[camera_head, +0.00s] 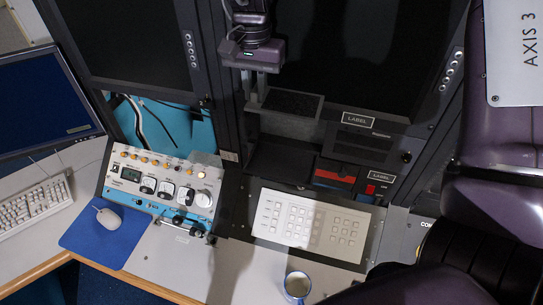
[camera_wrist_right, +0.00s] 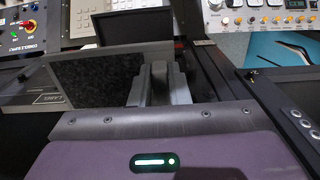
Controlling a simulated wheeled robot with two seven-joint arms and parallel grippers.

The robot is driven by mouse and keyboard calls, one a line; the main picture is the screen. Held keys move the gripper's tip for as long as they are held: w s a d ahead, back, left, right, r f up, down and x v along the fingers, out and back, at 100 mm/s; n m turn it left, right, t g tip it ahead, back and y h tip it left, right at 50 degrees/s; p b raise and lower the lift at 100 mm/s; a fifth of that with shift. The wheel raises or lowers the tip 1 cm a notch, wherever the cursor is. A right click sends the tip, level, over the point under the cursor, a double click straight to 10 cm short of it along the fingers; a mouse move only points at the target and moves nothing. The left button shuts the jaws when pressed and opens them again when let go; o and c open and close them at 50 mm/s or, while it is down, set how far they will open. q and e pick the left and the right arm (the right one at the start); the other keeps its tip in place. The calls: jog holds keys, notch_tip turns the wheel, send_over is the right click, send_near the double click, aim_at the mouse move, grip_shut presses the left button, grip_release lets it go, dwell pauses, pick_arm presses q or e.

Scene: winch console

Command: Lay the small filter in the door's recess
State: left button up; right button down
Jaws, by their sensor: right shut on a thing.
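My right gripper (camera_head: 257,98) hangs from the top middle of the head view, its purple palm above a dark console. Its fingers are shut on the edge of the small filter (camera_head: 292,104), a grey-framed block with a dark speckled face. The right wrist view shows the filter (camera_wrist_right: 95,80) held by the grey fingers (camera_wrist_right: 158,85). Below it in the head view is a dark lowered panel (camera_head: 275,160), which looks like the door. The filter is apart from this panel. The recess cannot be clearly made out. My left gripper is not in view.
A white keypad panel (camera_head: 310,225) lies in front of the dark panel. A knobbed control unit (camera_head: 160,185) stands at the left. A red-fronted slot (camera_head: 335,178) is to the right. A mug (camera_head: 297,286) stands on the desk. A dark screen (camera_head: 345,45) rises behind.

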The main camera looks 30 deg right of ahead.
notch_tip(320, 180, down, 3)
jog(key=shift+f+b, duration=0.1)
jog(key=shift+b, duration=0.8)
notch_tip(320, 180, down, 11)
jog(key=shift+r+p, duration=0.1)
jog(key=shift+p, duration=0.65)
notch_tip(320, 180, down, 5)
jog(key=shift+r+p, duration=0.2)
jog(key=shift+p, duration=0.4)
jog(key=shift+f, duration=0.25)
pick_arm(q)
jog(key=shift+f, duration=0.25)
pick_arm(e)
jog(key=shift+f, duration=0.1)
jog(key=c, duration=1.4)
grip_release()
jog(key=shift+o, duration=0.2)
